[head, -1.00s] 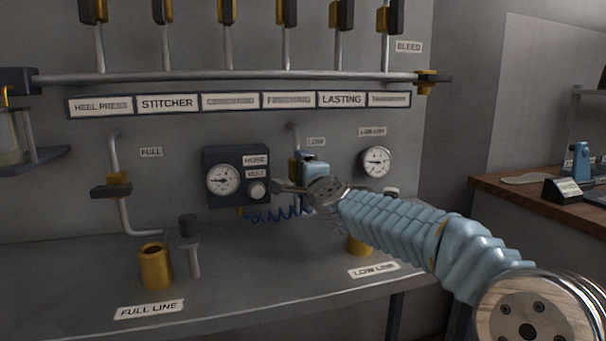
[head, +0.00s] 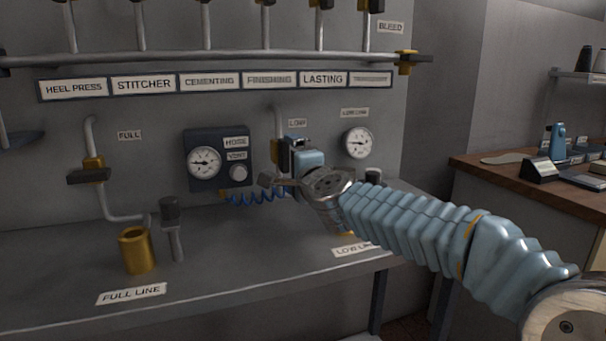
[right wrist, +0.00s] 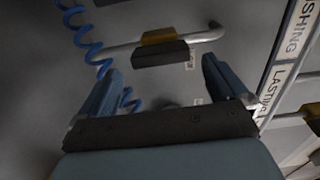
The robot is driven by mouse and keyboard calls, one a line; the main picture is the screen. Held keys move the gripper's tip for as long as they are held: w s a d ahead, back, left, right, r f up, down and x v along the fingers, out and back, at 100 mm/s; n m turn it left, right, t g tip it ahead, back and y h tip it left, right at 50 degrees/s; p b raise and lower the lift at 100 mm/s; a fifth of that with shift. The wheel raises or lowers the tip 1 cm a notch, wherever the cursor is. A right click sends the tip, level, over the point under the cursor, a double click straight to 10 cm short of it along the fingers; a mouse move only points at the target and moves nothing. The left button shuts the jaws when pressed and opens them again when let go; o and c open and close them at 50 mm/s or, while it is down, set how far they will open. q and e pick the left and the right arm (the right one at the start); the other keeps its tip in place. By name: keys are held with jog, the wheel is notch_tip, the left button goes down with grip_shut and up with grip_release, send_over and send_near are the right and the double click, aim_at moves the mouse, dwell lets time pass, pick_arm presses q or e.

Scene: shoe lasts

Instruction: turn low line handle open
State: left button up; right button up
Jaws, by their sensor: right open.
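The low line handle, a dark bar on a gold valve, shows in the right wrist view (right wrist: 160,53), where it appears to lie along its grey pipe (right wrist: 205,37). In the head view the valve is mostly hidden behind my right gripper (head: 282,166), below the LOW label (head: 297,123). My right gripper is open. In the right wrist view its two blue fingers (right wrist: 162,75) stand apart, with the handle past their tips in the gap between them. I see no contact. My left gripper is not in view.
A gauge box (head: 219,160) with a coiled blue hose (head: 250,198) is left of my gripper. The low line gauge (head: 358,143) is to its right. The full line handle (head: 88,176) lies across its pipe. A gold cup (head: 137,250) stands on the bench.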

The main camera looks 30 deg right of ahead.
jog(key=v, duration=0.7)
jog(key=shift+s, duration=0.25)
